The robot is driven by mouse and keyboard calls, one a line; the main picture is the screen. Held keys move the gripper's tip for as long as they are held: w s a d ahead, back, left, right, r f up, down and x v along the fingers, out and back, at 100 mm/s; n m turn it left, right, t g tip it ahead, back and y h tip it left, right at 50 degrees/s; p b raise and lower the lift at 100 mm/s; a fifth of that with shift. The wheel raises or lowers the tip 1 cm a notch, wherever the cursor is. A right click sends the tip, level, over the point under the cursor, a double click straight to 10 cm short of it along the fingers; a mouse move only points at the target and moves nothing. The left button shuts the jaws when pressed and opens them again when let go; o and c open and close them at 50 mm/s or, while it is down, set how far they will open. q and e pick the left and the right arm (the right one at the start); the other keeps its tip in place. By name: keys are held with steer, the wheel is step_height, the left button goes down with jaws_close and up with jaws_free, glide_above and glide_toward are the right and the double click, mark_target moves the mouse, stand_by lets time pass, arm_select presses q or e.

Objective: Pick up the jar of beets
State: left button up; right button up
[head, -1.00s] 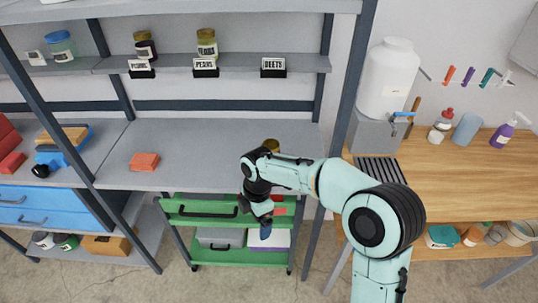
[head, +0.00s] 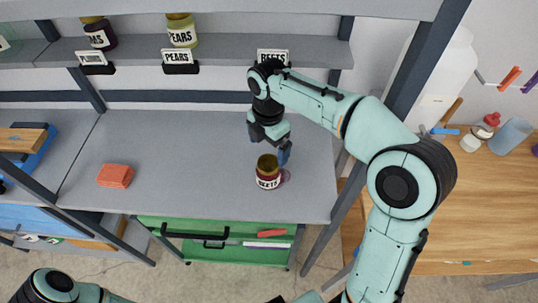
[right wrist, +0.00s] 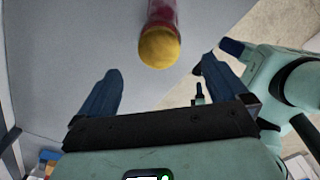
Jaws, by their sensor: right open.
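The jar of beets (head: 268,181) stands upright on the grey worktop, with dark red contents, a gold lid and a "BEETS" label. My right gripper (head: 270,149) is just above and behind it in the head view, fingers pointing down. In the right wrist view, the jar's yellow lid (right wrist: 159,48) shows ahead, between the lines of the two spread blue fingers (right wrist: 155,85) but beyond their tips. The right gripper is open and empty, apart from the jar as far as I can tell. Part of my left arm shows at the lower left; its gripper is not in view.
An orange block (head: 115,176) lies on the worktop to the left. A shelf (head: 230,50) above holds a pears jar (head: 182,31), another dark jar (head: 99,34) and label stands. A green drawer cart (head: 225,233) stands below. The worktop between block and jar is clear.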

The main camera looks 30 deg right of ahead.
mark_target(268, 163)
steer(key=shift+d+f, duration=0.1)
steer(key=shift+f, duration=0.25)
steer(key=f, duration=0.3)
steer(key=f+b, duration=0.1)
steer(key=f, duration=0.2)
steer(key=shift+s+f, duration=0.2)
steer(key=shift+f, duration=0.2)
steer(key=shift+w+f, duration=0.15)
steer(key=shift+f, duration=0.35)
steer(key=shift+f+b, duration=0.3)
steer(key=shift+f, duration=2.1)
steer(key=shift+w, duration=0.1)
steer(key=c, duration=1.4)
arm_select(q)
steer(key=shift+s+f, duration=0.7)
steer(key=shift+f, duration=0.3)
arm_select(e)
steer(key=shift+r, duration=0.1)
